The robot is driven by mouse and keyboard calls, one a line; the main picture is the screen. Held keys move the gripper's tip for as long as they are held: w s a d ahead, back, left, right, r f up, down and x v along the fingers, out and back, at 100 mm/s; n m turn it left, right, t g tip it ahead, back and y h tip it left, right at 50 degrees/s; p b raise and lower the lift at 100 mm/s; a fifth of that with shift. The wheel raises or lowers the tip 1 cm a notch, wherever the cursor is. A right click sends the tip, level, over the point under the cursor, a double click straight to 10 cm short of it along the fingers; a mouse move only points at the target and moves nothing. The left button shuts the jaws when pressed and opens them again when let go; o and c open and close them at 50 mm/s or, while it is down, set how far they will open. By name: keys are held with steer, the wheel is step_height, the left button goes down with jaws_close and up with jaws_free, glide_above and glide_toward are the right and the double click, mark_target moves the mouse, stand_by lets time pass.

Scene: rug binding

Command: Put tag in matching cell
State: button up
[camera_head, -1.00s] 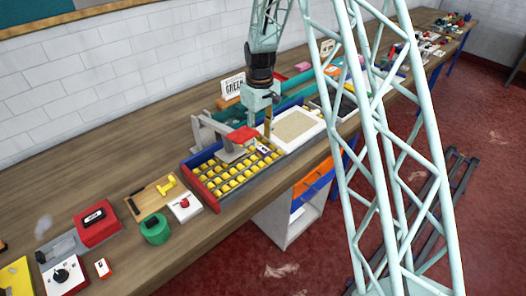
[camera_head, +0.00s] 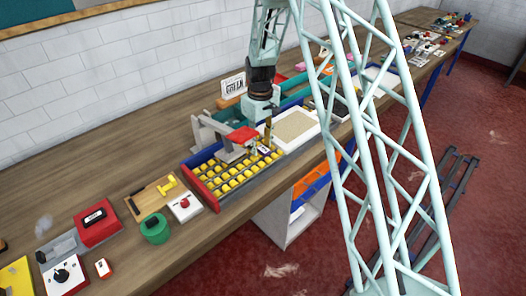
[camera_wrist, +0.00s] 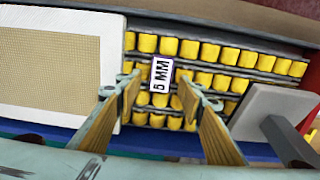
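A small white tag (camera_wrist: 161,82) printed "5 MM" shows in the wrist view over the rows of yellow pieces, spanning the middle rows. I cannot tell whether it lies flat or stands in a cell. It also shows in the head view (camera_head: 263,150). The celled tray (camera_head: 206,199) has a red front edge and a blue left wall, with yellow pieces in rows. My gripper (camera_wrist: 163,88) is open, one finger on each side of the tag, with gaps between. In the head view, my gripper (camera_head: 261,141) points down at the tray's right part.
A red-topped grey fixture (camera_head: 242,135) stands close left of my gripper; its grey plate (camera_wrist: 268,108) shows at right in the wrist view. A white-framed beige mesh panel (camera_head: 294,126) lies beside the tray. A white switch box (camera_head: 185,207) and green cylinder (camera_head: 156,229) stand nearby.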

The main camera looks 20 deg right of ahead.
mark_target(261, 147)
steer(key=shift+c, duration=0.4)
steer(key=c, duration=0.8)
steer(key=shift+r, duration=0.15)
step_height(261, 147, up, 10)
stand_by(0.7)
